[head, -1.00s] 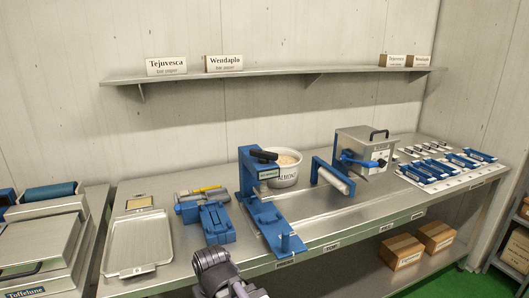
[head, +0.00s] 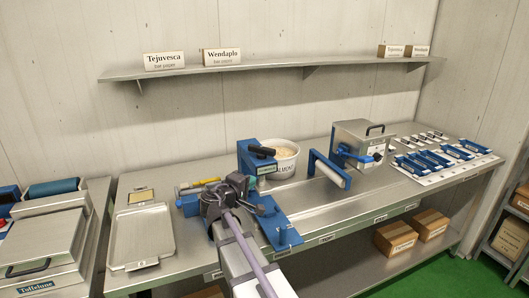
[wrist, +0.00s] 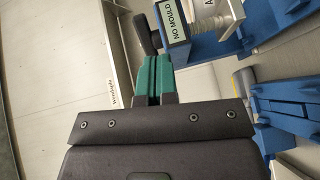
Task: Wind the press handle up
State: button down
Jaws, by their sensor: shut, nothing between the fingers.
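The blue press (head: 247,160) stands mid-bench, and its black handle (head: 262,149) juts out at the top. In the wrist view the handle (wrist: 147,34) is a dark bar just beyond my fingertips, beside the press's "NO MOULD" sign (wrist: 172,22). My gripper (wrist: 153,58) has teal-lined fingers, shut together and empty. It points toward the handle with a small apparent gap; contact cannot be made out for certain. In the head view my arm covers part of the press's lower front and the blue device to its left.
A blue roller frame (head: 330,170) and a metal box with a crank (head: 357,143) are to the right. An empty metal tray (head: 141,238) lies left. The shelf (head: 270,70) runs above.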

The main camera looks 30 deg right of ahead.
aim_at(267, 153)
jog(key=w+d, duration=0.3)
jog(key=w+d+r+n+t, duration=0.1)
jog(key=w+d, duration=0.1)
jog(key=d, duration=0.2)
jog(key=w+d+r+n+t, duration=0.1)
jog(key=w+d, duration=0.2)
jog(key=d, duration=0.1)
jog(key=shift+w+d, duration=0.2)
jog(key=shift+w, duration=0.15)
jog(key=shift+a+t, duration=0.1)
jog(key=shift+t, duration=0.2)
